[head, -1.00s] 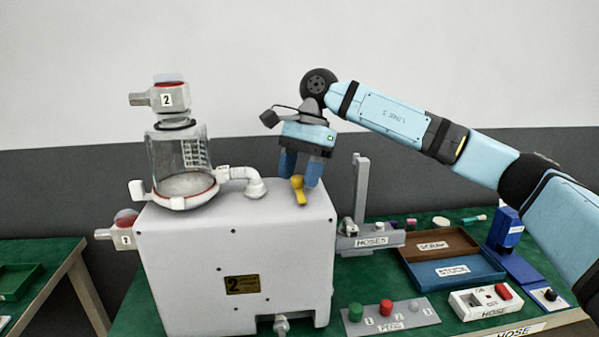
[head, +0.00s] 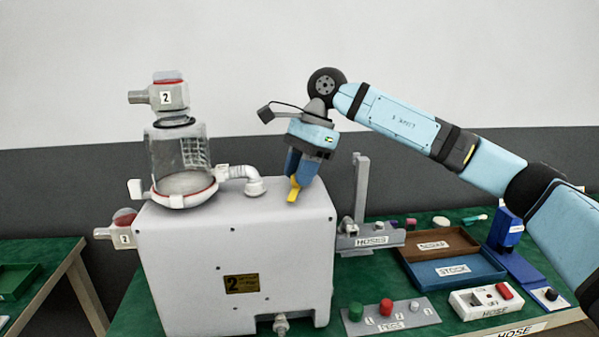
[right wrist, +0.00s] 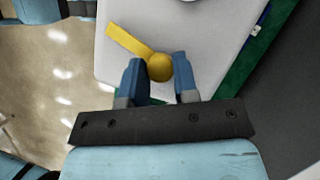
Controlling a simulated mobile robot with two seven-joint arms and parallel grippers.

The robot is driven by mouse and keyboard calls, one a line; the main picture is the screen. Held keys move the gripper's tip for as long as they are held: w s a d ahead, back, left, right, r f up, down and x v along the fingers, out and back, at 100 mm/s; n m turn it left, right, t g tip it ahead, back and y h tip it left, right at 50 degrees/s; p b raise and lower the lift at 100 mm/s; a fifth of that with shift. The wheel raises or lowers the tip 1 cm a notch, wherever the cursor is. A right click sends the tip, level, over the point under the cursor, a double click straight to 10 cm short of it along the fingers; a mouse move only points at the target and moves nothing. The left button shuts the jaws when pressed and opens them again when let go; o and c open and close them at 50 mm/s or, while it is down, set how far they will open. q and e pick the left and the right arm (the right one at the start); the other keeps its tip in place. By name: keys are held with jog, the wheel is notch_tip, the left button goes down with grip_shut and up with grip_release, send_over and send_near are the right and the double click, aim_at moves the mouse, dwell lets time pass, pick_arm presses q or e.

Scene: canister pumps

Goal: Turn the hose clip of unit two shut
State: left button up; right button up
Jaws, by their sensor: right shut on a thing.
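The yellow hose clip (head: 293,193), a round knob with a flat lever, is on the top right of the white box of unit two (head: 190,270). My right gripper (head: 300,176) points down over it, its blue fingers shut on the clip. In the right wrist view the knob (right wrist: 160,67) lies between the fingertips and the lever reaches toward the upper left. The hose end under the clip is hidden. My left gripper is not in view.
A glass canister (head: 180,165) and a white elbow pipe (head: 243,177) stand left of the gripper. To the right are the hose stand (head: 361,190), the blue stock tray (head: 453,283), the brown tray (head: 437,235) and the peg plate (head: 400,324).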

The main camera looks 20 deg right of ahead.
jog(key=shift+m+t, duration=0.4)
jog(key=shift+m, duration=0.5)
jog(key=m+t, duration=0.1)
jog(key=m, duration=0.1)
jog(key=m+t+b, duration=0.1)
jog(key=m, duration=0.2)
jog(key=shift+s, duration=0.2)
jog(key=m+t+h, duration=0.1)
jog(key=m, duration=0.2)
jog(key=shift+a, duration=0.1)
jog(key=shift+m+t+h+b, duration=0.3)
jog(key=shift+m+h+b, duration=0.1)
jog(key=shift+m, duration=0.8)
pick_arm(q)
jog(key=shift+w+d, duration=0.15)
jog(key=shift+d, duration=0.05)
pick_arm(e)
jog(key=shift+m+h, duration=0.3)
jog(key=shift+m, duration=0.6)
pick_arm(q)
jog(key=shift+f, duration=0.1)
pick_arm(e)
jog(key=shift+s, duration=0.1)
jog(key=o, duration=0.9)
